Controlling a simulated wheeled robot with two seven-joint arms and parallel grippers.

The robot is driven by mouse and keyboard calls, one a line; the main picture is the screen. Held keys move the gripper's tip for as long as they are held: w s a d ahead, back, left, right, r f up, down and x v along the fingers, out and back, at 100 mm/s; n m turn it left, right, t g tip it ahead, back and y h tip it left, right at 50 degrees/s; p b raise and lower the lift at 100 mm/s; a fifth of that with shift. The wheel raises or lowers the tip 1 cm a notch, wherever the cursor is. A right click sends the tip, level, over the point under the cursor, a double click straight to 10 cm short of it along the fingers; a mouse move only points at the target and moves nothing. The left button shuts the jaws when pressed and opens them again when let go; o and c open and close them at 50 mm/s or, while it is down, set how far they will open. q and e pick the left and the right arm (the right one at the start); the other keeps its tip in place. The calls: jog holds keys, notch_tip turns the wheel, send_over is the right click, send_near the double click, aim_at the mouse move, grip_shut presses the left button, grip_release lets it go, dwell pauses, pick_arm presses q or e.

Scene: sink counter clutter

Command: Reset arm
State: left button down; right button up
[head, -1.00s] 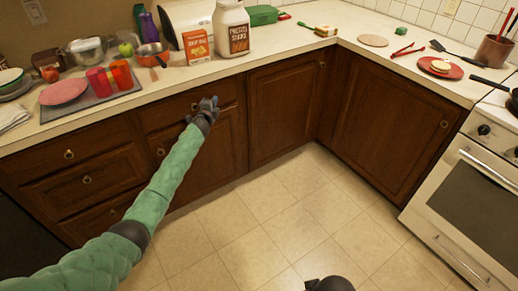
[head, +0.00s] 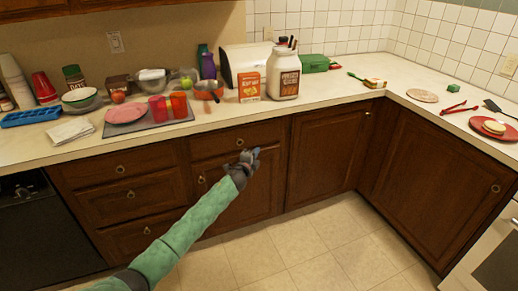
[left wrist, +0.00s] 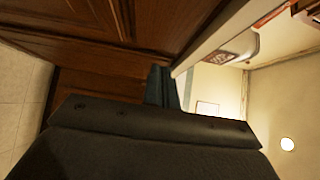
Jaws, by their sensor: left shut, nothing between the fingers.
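My left gripper (head: 251,158) is at the end of the green-sleeved left arm, which comes in from the lower left in the head view. It is shut and empty, in front of the wooden cabinets (head: 275,190) and below the counter edge. In the left wrist view the dark fingers (left wrist: 161,88) are together, with cabinet wood on one side and the pale counter edge beside them. My right gripper is not in the head view now.
The counter (head: 225,122) holds a pink plate (head: 126,114), red cups, an orange box (head: 250,86) and a white jar (head: 284,76). A stove (head: 492,255) stands at lower right. The tiled floor (head: 300,258) is open.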

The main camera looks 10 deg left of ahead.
pick_arm(q)
jog(key=s+a+f+n+g+y, duration=0.1)
jog(key=s+a+n+y, duration=0.1)
jog(key=a+n+y, duration=0.25)
jog(key=s+r+n+g+y, duration=0.3)
jog(key=s+r+n, duration=0.3)
jog(key=r+n, duration=0.2)
jog(key=s+d+f+n+g+h, duration=0.15)
jog(key=s+d, duration=0.25)
jog(key=s, duration=0.8)
jog(key=s+d+f+n+g+h, duration=0.1)
jog(key=s+d+f+g+h, duration=0.15)
jog(key=s, duration=1.05)
jog(key=s+d+f+n+g+h, duration=0.1)
jog(key=s+d+f+g, duration=0.25)
jog(key=s, duration=0.85)
jog(key=s+d+f+n+g, duration=0.1)
jog(key=s+f, duration=0.4)
jog(key=s, duration=0.6)
jog(key=s+f+g, duration=0.3)
jog(key=s+f, duration=0.3)
jog(key=s, duration=0.6)
jog(key=shift+s+d+n+h+p, duration=0.15)
jog(key=shift+d+n+h+p, duration=0.2)
jog(key=shift+n+h+p, duration=0.1)
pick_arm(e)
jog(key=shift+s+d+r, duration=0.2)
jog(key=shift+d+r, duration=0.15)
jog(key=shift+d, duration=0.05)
